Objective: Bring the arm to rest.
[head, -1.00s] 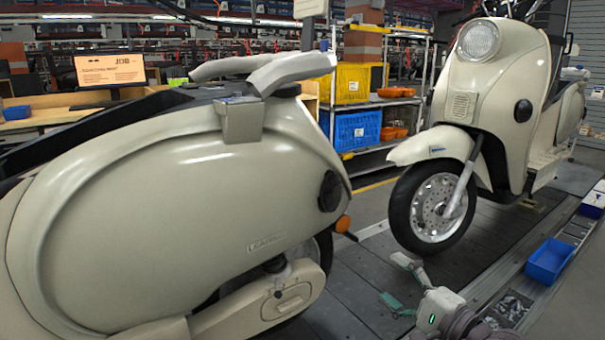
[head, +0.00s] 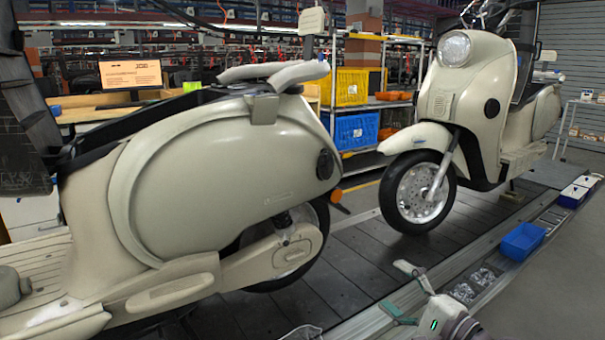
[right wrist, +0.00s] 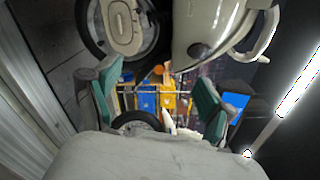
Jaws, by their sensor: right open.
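My right gripper (head: 402,290) is at the bottom of the head view, right of centre, over the conveyor's near edge. Its two green-padded fingers are spread apart with nothing between them. In the right wrist view the right gripper (right wrist: 160,92) also shows open and empty, with the scooters seen beyond it. It is apart from both scooters. My left gripper is not in view.
A cream scooter (head: 225,165) stands at the left on the slat conveyor (head: 350,262). A second cream scooter (head: 455,90) stands farther right. A blue bin (head: 522,241) sits on the side rail beside small parts. Bare floor (head: 560,290) lies at the lower right.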

